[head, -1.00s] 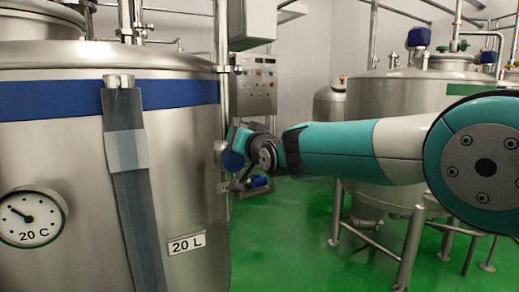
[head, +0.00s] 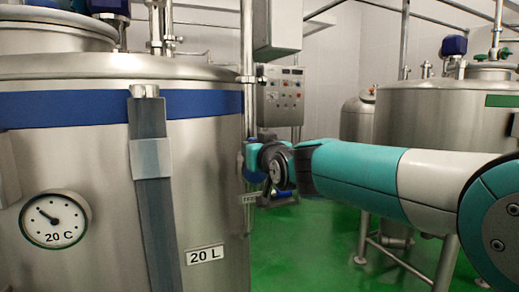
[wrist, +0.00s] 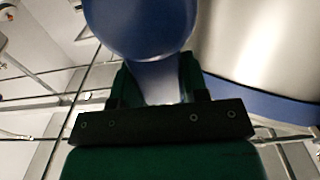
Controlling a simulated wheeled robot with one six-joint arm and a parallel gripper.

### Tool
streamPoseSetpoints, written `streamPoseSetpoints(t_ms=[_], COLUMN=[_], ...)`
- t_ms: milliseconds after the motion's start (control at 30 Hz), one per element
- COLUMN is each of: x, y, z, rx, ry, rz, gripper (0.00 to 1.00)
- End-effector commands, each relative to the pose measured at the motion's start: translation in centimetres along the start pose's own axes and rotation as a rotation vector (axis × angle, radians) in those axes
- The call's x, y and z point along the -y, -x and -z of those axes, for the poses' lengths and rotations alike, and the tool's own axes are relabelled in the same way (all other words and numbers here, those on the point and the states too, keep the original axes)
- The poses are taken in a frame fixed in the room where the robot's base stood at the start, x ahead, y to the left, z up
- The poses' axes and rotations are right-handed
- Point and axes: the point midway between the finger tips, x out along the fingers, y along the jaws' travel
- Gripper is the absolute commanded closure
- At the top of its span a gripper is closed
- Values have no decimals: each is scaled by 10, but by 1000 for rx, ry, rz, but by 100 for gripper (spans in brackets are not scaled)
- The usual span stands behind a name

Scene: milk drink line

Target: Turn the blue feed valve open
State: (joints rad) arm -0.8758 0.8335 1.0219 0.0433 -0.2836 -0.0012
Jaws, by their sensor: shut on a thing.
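The blue feed valve (wrist: 140,25) fills the top of the wrist view, with a wide rounded blue part. Its narrower blue handle (wrist: 158,85) runs down between the two dark fingers. My gripper (wrist: 155,72) is shut on this handle, one finger on each side. In the head view my teal and white arm reaches left to the side of the near steel tank (head: 95,185). There my wrist hides most of the valve and the fingers, so the handle's angle cannot be told.
The near tank has a blue band, a dial marked 20 C (head: 56,219) and a 20 L label (head: 205,254). A control panel (head: 280,97) stands behind my wrist. Another steel tank (head: 440,130) on legs stands right, behind my arm. Green floor (head: 310,240) shows between the tanks.

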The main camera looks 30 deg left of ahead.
Motion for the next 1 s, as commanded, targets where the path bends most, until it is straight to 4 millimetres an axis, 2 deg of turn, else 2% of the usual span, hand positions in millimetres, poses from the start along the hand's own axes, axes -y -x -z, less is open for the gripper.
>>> streamPoseSetpoints(t_ms=[167, 200, 300, 667, 867, 1000], x=[1, 1, 0, -1, 0, 0], y=[0, 0, 0, 4, 29, 57], z=[-1, -1, -1, -1, -2, -3], rx=[2, 2, 2, -1, -1, -1], ry=[8, 8, 6, 3, 2, 2], rz=[1, 1, 1, 0, 0, 0], gripper=[100, 52, 34, 34, 34, 34])
